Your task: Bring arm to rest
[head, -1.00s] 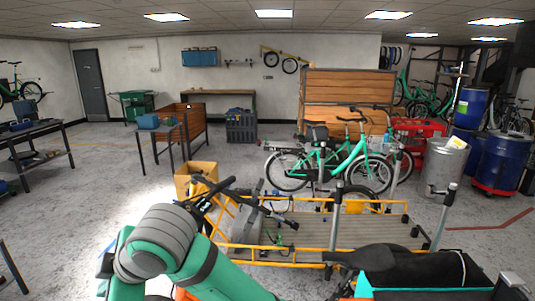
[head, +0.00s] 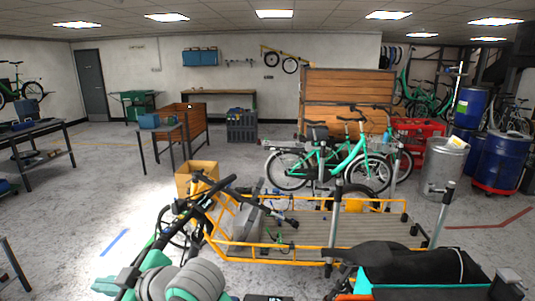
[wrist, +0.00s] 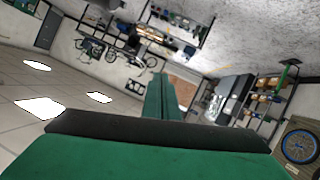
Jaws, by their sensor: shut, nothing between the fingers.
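My arm, green with grey bands, shows at the bottom left of the head view, low and folded close to the robot. My gripper (wrist: 165,100) shows in the wrist view as narrow green fingers. They are together with nothing between them. The wrist view is strongly tilted, with ceiling lights at the left and floor at the upper right. The gripper cannot be made out in the head view.
A yellow-framed cargo bike (head: 330,228) with a slatted deck stands close in front. Its handlebar (head: 212,190) is just beyond my arm. A teal cargo box (head: 425,273) is at the lower right. A cardboard box (head: 197,173) stands behind. The floor at left is mostly clear.

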